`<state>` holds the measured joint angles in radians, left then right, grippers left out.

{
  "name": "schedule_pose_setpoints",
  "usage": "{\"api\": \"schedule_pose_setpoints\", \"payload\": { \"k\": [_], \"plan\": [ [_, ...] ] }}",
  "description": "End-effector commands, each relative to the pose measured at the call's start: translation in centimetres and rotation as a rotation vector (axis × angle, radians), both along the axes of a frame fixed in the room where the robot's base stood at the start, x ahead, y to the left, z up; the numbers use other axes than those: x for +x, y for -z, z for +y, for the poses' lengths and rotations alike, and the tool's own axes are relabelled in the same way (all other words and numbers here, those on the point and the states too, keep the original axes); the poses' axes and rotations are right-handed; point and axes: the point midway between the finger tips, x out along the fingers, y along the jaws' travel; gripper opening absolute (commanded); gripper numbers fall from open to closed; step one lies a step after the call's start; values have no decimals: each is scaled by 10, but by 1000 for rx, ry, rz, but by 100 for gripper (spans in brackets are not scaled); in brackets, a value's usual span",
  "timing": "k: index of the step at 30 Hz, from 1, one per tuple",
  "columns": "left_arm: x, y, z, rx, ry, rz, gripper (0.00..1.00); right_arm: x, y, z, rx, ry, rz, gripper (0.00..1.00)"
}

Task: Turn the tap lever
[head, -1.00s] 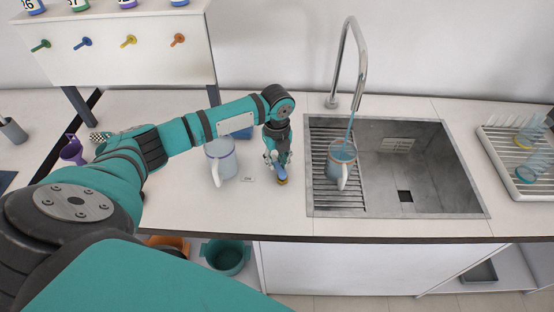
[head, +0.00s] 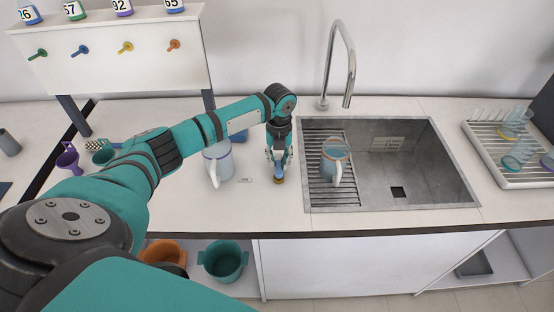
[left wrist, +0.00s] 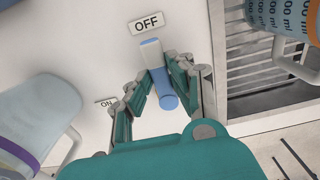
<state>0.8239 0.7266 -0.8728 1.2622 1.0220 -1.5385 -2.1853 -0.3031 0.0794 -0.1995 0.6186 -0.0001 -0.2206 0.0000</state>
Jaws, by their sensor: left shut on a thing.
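The tap lever (left wrist: 159,75) is a blue bar with a pale end, pointing to the OFF label (left wrist: 147,23) in the left wrist view. The ON label (left wrist: 105,104) lies off to its left. My left gripper (head: 278,160) is shut on the lever, one finger on each side; it also shows in the left wrist view (left wrist: 160,82). The chrome tap spout (head: 349,85) arches over the sink, with no water stream visible. My right gripper is not in view.
Another jug (head: 218,165) stands on the counter just left of my left gripper. The sink (head: 430,180) is to the right, with a drying rack (head: 490,150) beyond it. A board with coloured pegs (head: 110,50) stands at the back left.

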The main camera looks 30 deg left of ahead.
Motion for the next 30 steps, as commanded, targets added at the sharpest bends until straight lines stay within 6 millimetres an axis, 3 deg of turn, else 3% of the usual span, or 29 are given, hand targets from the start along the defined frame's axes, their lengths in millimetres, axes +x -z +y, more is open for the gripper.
{"api": "schedule_pose_setpoints", "payload": {
  "k": [3,8,9,14,19,23,26,30],
  "plan": [
    [1,-1,0,1,13,-4,0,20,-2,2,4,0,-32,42],
    [1,-1,0,2,13,-5,0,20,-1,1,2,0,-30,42],
    [1,-1,0,2,13,-5,21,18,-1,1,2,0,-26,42],
    [1,-1,0,1,11,-4,42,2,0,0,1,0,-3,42],
    [1,0,0,1,10,-3,42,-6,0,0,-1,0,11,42],
    [1,-2,0,0,10,-4,42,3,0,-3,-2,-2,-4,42],
    [2,-11,-1,-1,10,-6,42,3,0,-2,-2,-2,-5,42],
    [2,-37,0,1,11,-8,42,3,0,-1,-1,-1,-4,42]
  ]
}}
